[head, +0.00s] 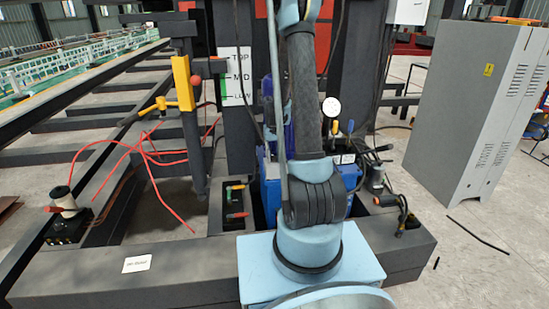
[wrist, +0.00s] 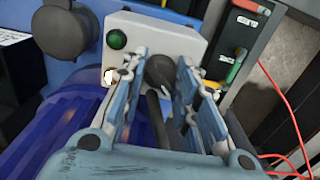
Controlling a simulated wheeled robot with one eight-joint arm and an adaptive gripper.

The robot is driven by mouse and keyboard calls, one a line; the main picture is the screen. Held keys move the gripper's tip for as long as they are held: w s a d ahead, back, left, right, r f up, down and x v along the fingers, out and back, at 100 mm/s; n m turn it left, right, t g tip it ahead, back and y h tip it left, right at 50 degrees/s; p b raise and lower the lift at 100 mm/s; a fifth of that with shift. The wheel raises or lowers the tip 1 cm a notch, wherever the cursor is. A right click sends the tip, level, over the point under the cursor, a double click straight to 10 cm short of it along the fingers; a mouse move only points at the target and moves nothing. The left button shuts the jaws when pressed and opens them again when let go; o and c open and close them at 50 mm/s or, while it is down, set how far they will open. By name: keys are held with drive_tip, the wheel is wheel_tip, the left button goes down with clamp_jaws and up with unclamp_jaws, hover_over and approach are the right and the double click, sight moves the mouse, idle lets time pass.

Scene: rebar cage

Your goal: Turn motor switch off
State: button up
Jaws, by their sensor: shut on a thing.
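In the wrist view, a pale grey switch box (wrist: 172,37) has a round green lamp (wrist: 117,39) at its upper left and a small lit white button below it. A dark round knob, which looks like the motor switch (wrist: 160,70), is on the box between my fingertips. My gripper (wrist: 163,68) is shut on this knob, one finger on each side. The fingers hide part of the knob and the lower box, so I cannot read its setting. In the head view my arm hides the gripper and the switch.
A black panel with orange and green handles (wrist: 238,56) stands right of the switch box. Red cables (head: 150,160) hang at the left. A grey cabinet (head: 465,105) stands at the right, with open floor before it.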

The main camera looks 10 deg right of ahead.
drive_tip(key=o, duration=1.1)
wheel_tip(320, 180, up, 12)
drive_tip(key=shift+f, duration=0.1)
